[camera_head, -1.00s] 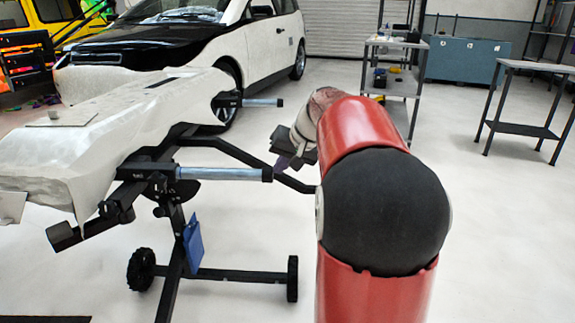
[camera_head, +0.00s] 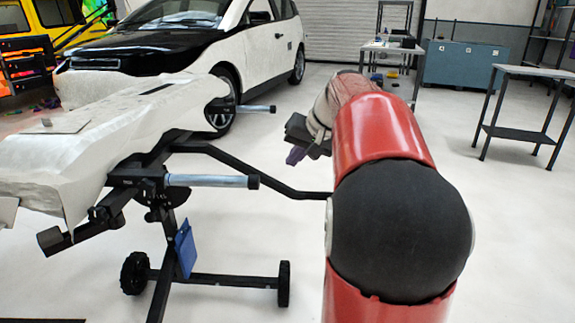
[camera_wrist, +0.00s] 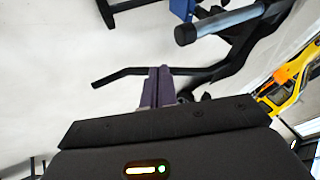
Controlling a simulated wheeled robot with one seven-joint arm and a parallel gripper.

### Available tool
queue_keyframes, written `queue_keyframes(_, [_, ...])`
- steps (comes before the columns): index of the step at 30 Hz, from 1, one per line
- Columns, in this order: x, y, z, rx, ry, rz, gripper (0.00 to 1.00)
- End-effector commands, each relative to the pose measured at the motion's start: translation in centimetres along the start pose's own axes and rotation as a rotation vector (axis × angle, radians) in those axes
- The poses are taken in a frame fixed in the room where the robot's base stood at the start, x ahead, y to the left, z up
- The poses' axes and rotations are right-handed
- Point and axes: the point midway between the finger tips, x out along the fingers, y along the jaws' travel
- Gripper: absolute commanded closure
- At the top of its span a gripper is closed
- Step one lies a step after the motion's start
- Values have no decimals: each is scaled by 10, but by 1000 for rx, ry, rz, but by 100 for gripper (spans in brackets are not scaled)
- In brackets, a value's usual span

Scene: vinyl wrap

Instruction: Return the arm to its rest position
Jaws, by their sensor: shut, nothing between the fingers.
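My red and black arm fills the right middle of the head view. My gripper (camera_head: 296,155) is at its far end, over open floor to the right of the stand, and partly hidden by my arm. In the wrist view, the two purple fingers of my gripper (camera_wrist: 159,72) lie together with nothing between them. The fingers appear in front of the stand's dark frame in that view; I cannot tell the gap.
A wheeled black stand (camera_head: 225,280) bears a white wrapped car panel (camera_head: 100,150) at left. Its padded bars point toward my arm. A white and black car (camera_head: 180,40) stands behind. A shelf cart (camera_head: 396,85) and a dark table (camera_head: 520,135) are at right, with clear floor between.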

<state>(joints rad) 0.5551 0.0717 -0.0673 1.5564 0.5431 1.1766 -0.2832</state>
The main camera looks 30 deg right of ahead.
Motion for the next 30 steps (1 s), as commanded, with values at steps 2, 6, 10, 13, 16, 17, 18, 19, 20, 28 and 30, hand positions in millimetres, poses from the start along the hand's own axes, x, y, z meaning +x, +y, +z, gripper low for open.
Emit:
queue_keyframes(2, [-14,0,-1,0,3,1,100])
queue_keyframes(6, [-30,0,0,1,2,1,100])
queue_keyframes(10, [-36,0,0,0,2,1,100])
queue_keyframes(13, [-36,0,0,0,1,1,100])
queue_keyframes(16, [-36,-4,4,-5,-3,3,100])
queue_keyframes(17, [-36,-8,8,-10,-6,5,100])
queue_keyframes(18, [-37,-15,17,-20,-12,10,100])
queue_keyframes(19, [-37,-21,25,-31,-18,16,100])
queue_keyframes(20, [-37,-29,36,-45,-23,23,100])
queue_keyframes(28, [-32,-79,187,-259,-75,129,100])
queue_keyframes(30, [-29,-79,225,-324,-76,154,100])
